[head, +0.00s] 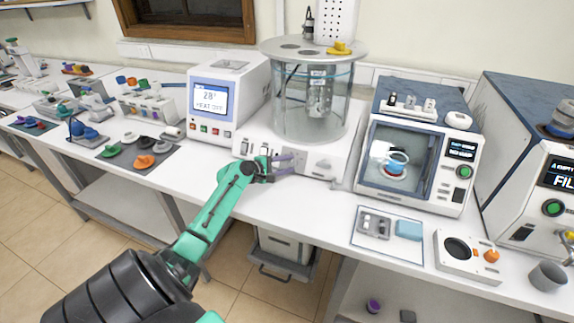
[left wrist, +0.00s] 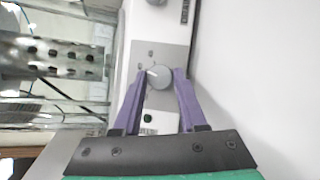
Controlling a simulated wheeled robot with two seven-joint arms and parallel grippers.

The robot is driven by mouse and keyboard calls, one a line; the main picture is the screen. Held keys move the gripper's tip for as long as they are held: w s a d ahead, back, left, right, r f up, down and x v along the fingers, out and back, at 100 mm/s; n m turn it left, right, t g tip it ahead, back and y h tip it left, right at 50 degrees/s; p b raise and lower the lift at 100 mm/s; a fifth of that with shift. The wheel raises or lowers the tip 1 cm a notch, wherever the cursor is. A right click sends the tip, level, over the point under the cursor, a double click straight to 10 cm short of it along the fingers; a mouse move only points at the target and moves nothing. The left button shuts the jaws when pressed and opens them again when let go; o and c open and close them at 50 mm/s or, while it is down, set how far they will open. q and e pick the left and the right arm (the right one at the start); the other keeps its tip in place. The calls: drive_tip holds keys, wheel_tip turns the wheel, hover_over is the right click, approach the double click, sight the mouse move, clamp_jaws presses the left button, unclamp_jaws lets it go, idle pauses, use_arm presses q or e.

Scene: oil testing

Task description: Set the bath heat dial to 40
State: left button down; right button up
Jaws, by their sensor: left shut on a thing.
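The heat bath is a glass cylinder (head: 312,105) on a white base, with a screen (head: 210,98) to its left that reads 28° and HEAT OFF. My left gripper (head: 291,166) is at the front of the bath base. In the left wrist view the purple fingers of this gripper (left wrist: 161,75) are closed on the sides of a round grey dial (left wrist: 159,77) on a grey panel. Small marks show around the dial, too small to read. The dial is not clear in the head view. My right gripper is not in view.
A white cabinet with a glass window (head: 400,158) stands right of the bath. A mat with coloured pieces (head: 135,158) lies to the left. A tray (head: 385,240) and a white box with an orange knob (head: 470,258) are at front right.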

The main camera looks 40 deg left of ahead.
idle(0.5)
use_arm(q)
drive_tip(key=shift+c, duration=2.3)
unclamp_jaws()
drive_tip(key=b+v, duration=0.1)
drive_tip(key=v, duration=1.3)
drive_tip(key=shift+s+b, duration=0.25)
drive_tip(key=shift+b, duration=0.1)
